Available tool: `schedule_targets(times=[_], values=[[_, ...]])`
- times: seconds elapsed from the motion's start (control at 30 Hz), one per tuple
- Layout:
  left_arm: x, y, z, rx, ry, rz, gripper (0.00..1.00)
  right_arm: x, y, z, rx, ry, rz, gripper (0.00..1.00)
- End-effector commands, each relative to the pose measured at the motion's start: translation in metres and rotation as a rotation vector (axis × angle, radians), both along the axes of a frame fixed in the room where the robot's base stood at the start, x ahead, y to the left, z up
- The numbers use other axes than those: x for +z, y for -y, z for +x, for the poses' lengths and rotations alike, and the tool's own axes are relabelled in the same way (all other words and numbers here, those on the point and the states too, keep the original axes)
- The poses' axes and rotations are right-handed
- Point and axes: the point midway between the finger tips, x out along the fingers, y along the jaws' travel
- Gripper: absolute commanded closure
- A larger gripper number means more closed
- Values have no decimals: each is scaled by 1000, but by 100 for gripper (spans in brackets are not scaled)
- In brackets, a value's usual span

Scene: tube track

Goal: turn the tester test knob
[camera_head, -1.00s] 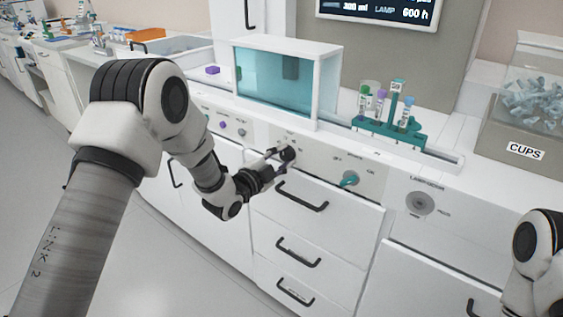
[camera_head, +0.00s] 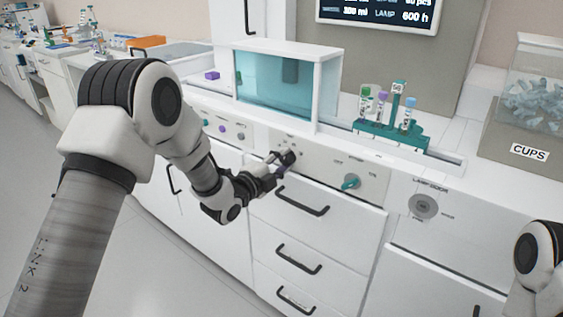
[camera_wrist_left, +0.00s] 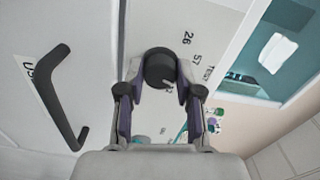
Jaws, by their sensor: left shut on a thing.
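The tester's black round test knob (camera_head: 289,157) sits on the pale front panel above a drawer, below the teal-windowed box. It shows large in the left wrist view (camera_wrist_left: 160,68), with printed numbers and lettering around it. My left gripper (camera_head: 284,163) is at the panel, and its two fingers (camera_wrist_left: 160,85) lie on either side of the knob, shut on it. The fingers partly hide the knob in the head view. My right gripper is out of view; only part of my right arm shows at the lower right.
A teal knob (camera_head: 351,182) is on the panel to the right, and a round grey dial (camera_head: 423,206) further right. A drawer handle (camera_head: 301,199) is just below my left gripper. A teal tube rack (camera_head: 392,136) and a cups bin (camera_head: 516,150) stand on the counter.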

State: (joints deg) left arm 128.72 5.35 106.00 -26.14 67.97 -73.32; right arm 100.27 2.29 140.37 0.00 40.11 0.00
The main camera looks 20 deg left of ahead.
Motion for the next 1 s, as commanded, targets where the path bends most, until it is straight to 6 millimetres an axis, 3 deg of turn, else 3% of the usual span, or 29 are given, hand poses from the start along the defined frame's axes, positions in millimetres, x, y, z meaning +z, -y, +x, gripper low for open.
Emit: schedule_targets(times=[0.13,0.17,0.2,0.57,0.67,1.0], values=[[7,-1,3,3,16,-3,100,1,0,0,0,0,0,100],[7,-1,3,3,16,-3,55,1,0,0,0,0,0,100],[7,-1,2,3,15,-2,40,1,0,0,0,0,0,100],[3,-2,-3,2,5,-2,40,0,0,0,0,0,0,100],[2,-7,-16,2,4,-3,40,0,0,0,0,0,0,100],[2,-35,-93,3,5,-6,40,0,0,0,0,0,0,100]])
